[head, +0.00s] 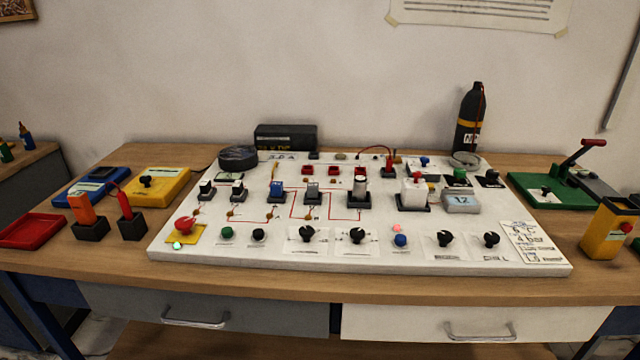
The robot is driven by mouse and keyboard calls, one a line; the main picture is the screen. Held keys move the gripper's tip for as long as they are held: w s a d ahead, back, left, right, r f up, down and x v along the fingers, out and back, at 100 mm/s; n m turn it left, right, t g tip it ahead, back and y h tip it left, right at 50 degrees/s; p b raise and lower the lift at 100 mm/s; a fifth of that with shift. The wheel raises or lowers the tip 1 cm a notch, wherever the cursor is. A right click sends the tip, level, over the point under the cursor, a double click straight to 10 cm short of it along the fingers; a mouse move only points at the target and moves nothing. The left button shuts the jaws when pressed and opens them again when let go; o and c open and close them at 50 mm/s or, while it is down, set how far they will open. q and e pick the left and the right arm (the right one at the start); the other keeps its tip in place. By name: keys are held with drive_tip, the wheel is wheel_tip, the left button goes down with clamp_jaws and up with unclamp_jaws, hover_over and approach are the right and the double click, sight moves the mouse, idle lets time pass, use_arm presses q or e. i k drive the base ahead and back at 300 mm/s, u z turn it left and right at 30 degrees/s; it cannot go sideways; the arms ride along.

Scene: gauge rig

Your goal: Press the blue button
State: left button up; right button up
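A small round blue button (400,241) sits near the front edge of the white panel (330,265), right of the panel's middle. A pale pink-red round piece (396,228) is just behind it. Nothing covers the blue button or touches it. Another small blue knob (424,161) stands at the back right of the panel. Neither of my grippers shows in the head view.
Black knobs (357,236) flank the button. A red mushroom button (185,224) stands on yellow at front left. A white block (413,192) rises behind the button. A black bottle (470,120) stands at the back right. The wooden front strip is clear.

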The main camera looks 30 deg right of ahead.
sight(401, 239)
drive_tip(key=z, duration=1.3)
